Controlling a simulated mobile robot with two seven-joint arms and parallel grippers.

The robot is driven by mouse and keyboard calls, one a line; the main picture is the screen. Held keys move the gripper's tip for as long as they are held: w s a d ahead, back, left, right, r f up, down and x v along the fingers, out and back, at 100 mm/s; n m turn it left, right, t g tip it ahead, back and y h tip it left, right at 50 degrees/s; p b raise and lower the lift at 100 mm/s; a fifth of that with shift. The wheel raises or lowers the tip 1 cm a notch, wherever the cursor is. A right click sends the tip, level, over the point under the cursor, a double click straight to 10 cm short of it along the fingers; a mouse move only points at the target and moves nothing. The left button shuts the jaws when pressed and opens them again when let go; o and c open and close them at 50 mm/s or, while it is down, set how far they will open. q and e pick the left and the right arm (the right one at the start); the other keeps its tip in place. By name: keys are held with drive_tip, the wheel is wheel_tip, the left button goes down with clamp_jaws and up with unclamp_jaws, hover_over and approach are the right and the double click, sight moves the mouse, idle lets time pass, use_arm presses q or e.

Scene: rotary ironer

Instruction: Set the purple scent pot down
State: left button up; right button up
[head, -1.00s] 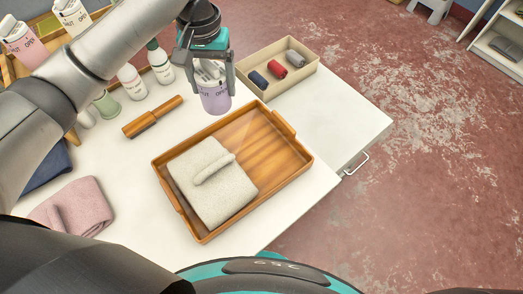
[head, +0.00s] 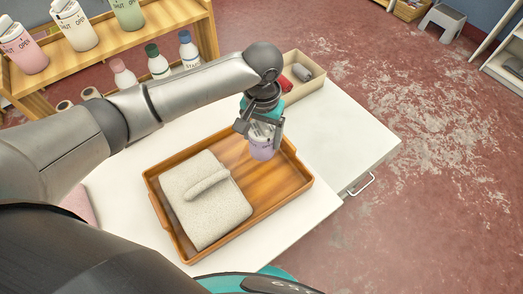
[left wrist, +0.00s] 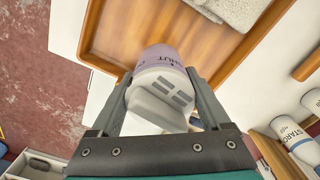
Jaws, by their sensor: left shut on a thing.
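The purple scent pot (head: 262,152) has a white slotted lid and a lilac body. My left gripper (head: 261,140) is shut on it, with one finger on each side. In the left wrist view the pot (left wrist: 158,60) sits between the fingers (left wrist: 160,95), its lid facing the camera. In the head view the pot overlaps the far right end of the wooden tray (head: 268,192). I cannot tell whether its base touches anything. A folded light grey towel (head: 205,212) lies in the tray's left part; the right part is bare. My right gripper is not in view.
The white tabletop (head: 345,130) is clear right of the tray. A beige box (head: 318,88) with rolled cloths stands behind the gripper, partly hidden. Several bottles (head: 157,65) stand behind my left arm.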

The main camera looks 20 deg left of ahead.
sight(262, 149)
use_arm(q)
wheel_tip(262, 149, down, 6)
drive_tip(key=shift+r+b, duration=0.1)
drive_tip(key=shift+b, duration=0.7)
drive_tip(key=o, duration=1.4)
wheel_tip(262, 149, up, 12)
drive_tip(key=p, duration=0.3)
drive_tip(key=shift+r+p, duration=0.1)
drive_tip(key=shift+p, duration=0.2)
